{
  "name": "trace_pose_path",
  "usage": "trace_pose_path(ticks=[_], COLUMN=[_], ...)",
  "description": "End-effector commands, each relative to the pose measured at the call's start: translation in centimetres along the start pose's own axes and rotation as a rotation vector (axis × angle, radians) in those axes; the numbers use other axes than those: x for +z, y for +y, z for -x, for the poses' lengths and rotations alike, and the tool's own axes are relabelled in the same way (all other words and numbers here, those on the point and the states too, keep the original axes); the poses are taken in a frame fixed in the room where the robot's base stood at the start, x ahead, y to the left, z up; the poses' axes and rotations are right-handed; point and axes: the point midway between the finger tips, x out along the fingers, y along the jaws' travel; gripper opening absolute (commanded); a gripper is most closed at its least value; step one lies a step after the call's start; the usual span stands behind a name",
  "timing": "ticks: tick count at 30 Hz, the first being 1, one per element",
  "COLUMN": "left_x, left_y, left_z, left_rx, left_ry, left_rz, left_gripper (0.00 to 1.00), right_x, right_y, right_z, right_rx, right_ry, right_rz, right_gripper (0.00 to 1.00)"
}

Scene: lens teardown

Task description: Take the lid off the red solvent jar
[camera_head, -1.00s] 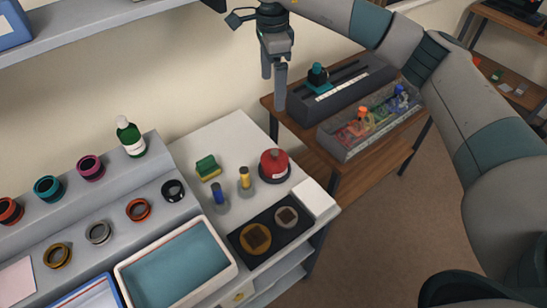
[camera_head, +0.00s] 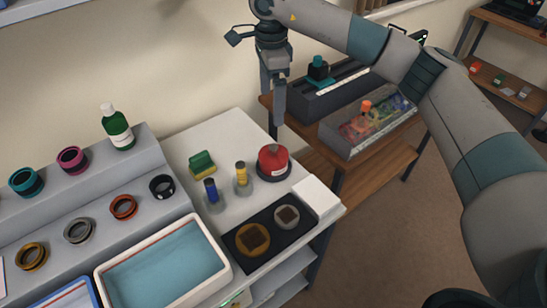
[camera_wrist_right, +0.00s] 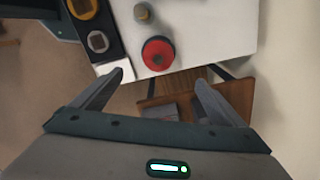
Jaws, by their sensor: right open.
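The red solvent jar (camera_head: 273,163) stands upright on the white bench top, with its red lid (camera_head: 272,149) on it. It also shows from above in the right wrist view (camera_wrist_right: 158,53), beyond the fingertips and roughly between them. My right gripper (camera_head: 273,120) hangs with its fingers down, above and behind the jar, apart from it. In the right wrist view the right gripper (camera_wrist_right: 160,78) has its two fingers spread with nothing between them. My left gripper is not in view.
A black tray (camera_head: 240,233) with two round parts lies in front. A bin (camera_head: 360,148) stands on the wooden table behind.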

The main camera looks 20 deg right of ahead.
Motion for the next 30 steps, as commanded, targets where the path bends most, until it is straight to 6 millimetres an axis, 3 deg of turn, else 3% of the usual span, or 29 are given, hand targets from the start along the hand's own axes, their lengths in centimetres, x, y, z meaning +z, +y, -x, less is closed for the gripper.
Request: trace_pose_path(ticks=[8, 13, 30], left_x=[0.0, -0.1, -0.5], left_y=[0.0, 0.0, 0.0], left_z=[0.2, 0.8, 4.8], left_rx=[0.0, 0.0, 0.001], left_ry=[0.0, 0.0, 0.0], left_rz=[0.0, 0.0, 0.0], left_gripper=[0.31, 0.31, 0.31], right_x=[0.0, 0.0, 0.0], right_y=[0.0, 0.1, 0.1], right_z=[0.0, -1.0, -10.3], right_rx=[0.0, 0.003, 0.004], right_ry=[0.0, 0.001, 0.0], right_rz=[0.0, 0.0, -0.001], right_gripper=[0.94, 0.94, 0.94])
